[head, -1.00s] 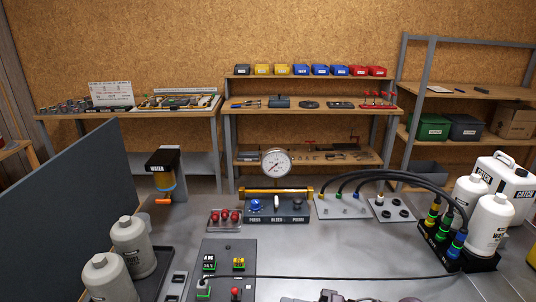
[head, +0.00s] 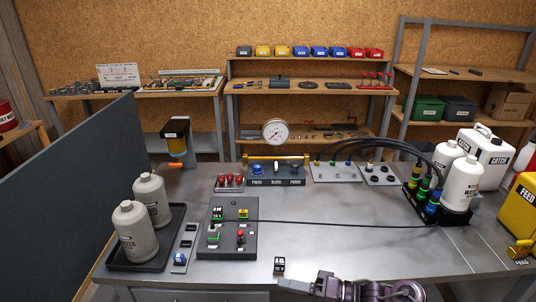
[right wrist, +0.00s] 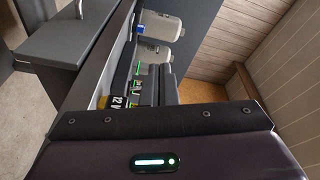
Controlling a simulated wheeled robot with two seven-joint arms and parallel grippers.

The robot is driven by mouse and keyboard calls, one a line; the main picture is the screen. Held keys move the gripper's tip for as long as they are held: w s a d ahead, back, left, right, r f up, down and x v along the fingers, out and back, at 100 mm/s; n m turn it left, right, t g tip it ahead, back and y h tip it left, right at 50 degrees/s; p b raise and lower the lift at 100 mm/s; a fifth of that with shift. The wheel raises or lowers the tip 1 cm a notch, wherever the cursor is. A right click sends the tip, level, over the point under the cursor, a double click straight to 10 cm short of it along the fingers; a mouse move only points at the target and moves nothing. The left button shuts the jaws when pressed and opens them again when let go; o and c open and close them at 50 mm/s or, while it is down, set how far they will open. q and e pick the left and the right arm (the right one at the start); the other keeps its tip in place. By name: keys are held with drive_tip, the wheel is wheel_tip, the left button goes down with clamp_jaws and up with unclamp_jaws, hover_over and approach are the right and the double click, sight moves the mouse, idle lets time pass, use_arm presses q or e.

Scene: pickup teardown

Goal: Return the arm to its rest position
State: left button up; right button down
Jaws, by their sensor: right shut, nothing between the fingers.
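My right gripper (head: 283,284) shows at the bottom of the head view, low over the front edge of the bench. It is shut and empty, and its arm links run off to the right. In the right wrist view, a dark housing with a green light fills the lower part; the fingertips cannot be made out there. My left gripper and arm are not in view.
A small dark-and-white block (head: 279,265) sits at the bench's front edge beside my right gripper. A switch panel (head: 229,245), a tray (head: 118,256) with grey bottles and a yellow FEED container (head: 520,222) stand on the bench. The middle right is mostly clear.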

wheel_tip(320, 180, down, 4)
drive_tip(key=a+n+t+h, duration=0.2)
drive_tip(key=t+h, duration=0.3)
drive_tip(key=h, duration=0.2)
drive_tip(key=s+d+r+m+g+h, duration=0.1)
drive_tip(key=s+d+g+h, duration=0.5)
drive_tip(key=s+d+h, duration=0.8)
drive_tip(key=s+d+f+g+y, duration=0.1)
drive_tip(key=s+f+y, duration=0.15)
drive_tip(key=f, duration=1.25)
drive_tip(key=s+d+f+y, duration=0.1)
drive_tip(key=s+f, duration=0.2)
drive_tip(key=f, duration=1.2)
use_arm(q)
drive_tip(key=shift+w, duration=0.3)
use_arm(e)
drive_tip(key=s+d+f, duration=0.2)
drive_tip(key=s+f, duration=0.7)
drive_tip(key=s+d+f+g, duration=0.1)
drive_tip(key=s+d+f, duration=0.1)
drive_tip(key=s+f, duration=0.7)
drive_tip(key=shift+s+f, duration=0.2)
drive_tip(key=shift+s, duration=0.35)
